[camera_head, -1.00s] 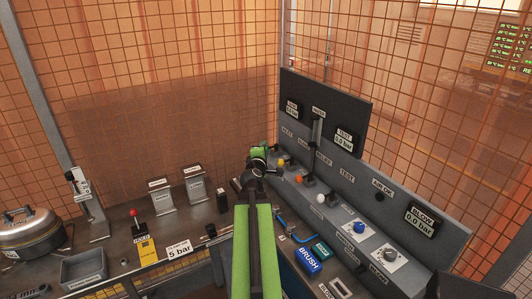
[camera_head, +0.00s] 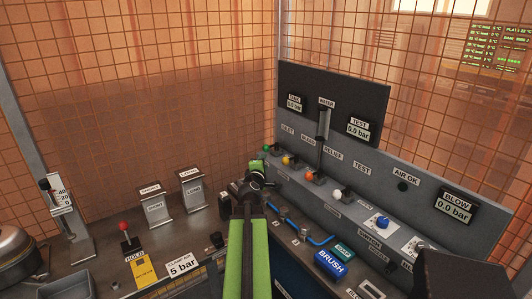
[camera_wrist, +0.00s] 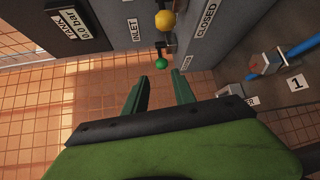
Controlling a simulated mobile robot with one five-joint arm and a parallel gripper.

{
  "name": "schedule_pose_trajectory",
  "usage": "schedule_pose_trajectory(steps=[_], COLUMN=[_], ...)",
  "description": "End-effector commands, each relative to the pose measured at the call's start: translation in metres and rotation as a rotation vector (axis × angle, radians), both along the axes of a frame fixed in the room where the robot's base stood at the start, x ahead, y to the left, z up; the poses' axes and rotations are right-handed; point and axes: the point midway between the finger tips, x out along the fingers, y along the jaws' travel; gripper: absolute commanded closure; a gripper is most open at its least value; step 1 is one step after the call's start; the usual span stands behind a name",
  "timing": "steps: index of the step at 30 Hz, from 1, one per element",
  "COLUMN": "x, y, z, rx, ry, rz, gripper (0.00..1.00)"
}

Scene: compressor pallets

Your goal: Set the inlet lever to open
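The inlet lever has a green ball knob (camera_head: 265,147) at the far left end of the panel's lever row, below the INLET label. In the wrist view the green knob (camera_wrist: 161,63) is just beyond the fingertips, roughly centred between them. The lever's shaft is barely seen. A CLOSED label (camera_wrist: 206,20) is to its right; I cannot tell the lever's setting. My gripper (camera_wrist: 160,82) is open and empty, apart from the knob. In the head view my gripper (camera_head: 257,167) is just below the green knob, its fingers partly hidden.
A yellow knob (camera_head: 286,160) is the close neighbour of the green one. Orange (camera_head: 308,176) and white (camera_head: 337,194) knobs follow to the right. The tank readout (camera_head: 294,104) shows 0.0 bar. Blue hose (camera_head: 315,239) lies in front of the panel.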

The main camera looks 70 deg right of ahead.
Motion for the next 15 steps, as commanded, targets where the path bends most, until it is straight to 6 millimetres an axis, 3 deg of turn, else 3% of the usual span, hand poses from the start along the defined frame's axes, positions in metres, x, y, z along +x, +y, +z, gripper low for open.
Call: schedule_pose_trajectory(steps=[5,15], x=[0.009,0.028], y=[-0.032,-0.116], z=[-0.005,-0.018], rx=[0.001,0.001], ry=[-0.001,-0.001], rz=[0.002,0.004], gripper=[0.68,0.68])
